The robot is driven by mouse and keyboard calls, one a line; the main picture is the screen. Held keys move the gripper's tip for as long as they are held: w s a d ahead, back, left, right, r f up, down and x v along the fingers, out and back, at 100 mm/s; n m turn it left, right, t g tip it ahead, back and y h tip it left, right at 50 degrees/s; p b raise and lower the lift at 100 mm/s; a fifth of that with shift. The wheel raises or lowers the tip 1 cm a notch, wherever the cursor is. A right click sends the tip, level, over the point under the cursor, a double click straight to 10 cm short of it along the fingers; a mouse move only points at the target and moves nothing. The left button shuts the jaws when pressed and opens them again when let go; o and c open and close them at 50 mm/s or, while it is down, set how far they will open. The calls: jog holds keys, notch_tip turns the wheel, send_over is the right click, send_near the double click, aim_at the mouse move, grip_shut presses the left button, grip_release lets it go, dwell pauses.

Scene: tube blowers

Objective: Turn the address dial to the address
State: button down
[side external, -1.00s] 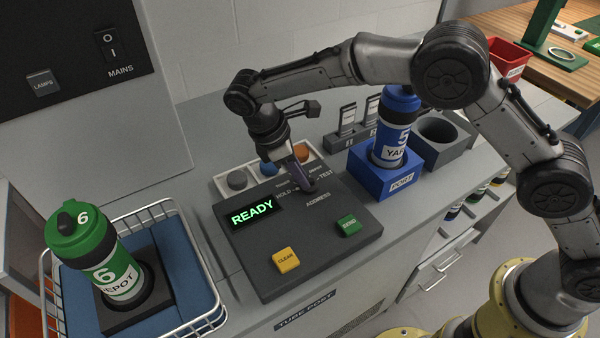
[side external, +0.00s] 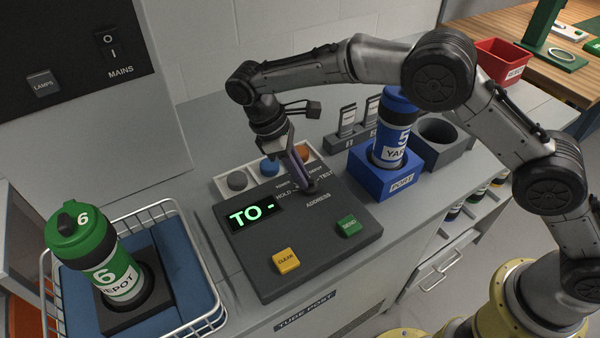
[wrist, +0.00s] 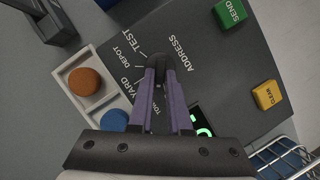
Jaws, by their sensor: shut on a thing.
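The address dial (wrist: 165,58) is a small dark knob on the sloped grey control panel (side external: 330,240). Labels around it include HOLD and TEST, with YARD and DEPOT legible in the wrist view. My gripper (side external: 306,184) points down at the dial, and in the wrist view its purple fingers (wrist: 167,78) are closed on it. The fingers cover most of the dial, so I cannot tell which label it points to. The display (side external: 252,214) reads "TO -" in green.
The panel has a yellow CLEAR button (side external: 286,260) and a green SEND button (side external: 348,226). A blue canister (side external: 390,145) stands in the blue PORT block (side external: 386,184) to the right. A green canister (side external: 95,250) stands in a wire basket (side external: 192,330) at left.

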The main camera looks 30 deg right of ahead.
jog(key=shift+w+d+m+g+y, duration=0.1)
jog(key=shift+m+g+y, duration=0.15)
jog(key=shift+m, duration=0.55)
jog(key=shift+w+d+m+g+y, duration=0.15)
jog(key=shift+m+y, duration=0.1)
jog(key=shift+m, duration=0.55)
jog(key=shift+a, duration=0.1)
jog(key=c, duration=0.9)
grip_release()
jog(key=shift+o, duration=0.2)
jog(key=v, duration=0.7)
jog(key=shift+r, duration=0.25)
jog(key=shift+w, duration=0.1)
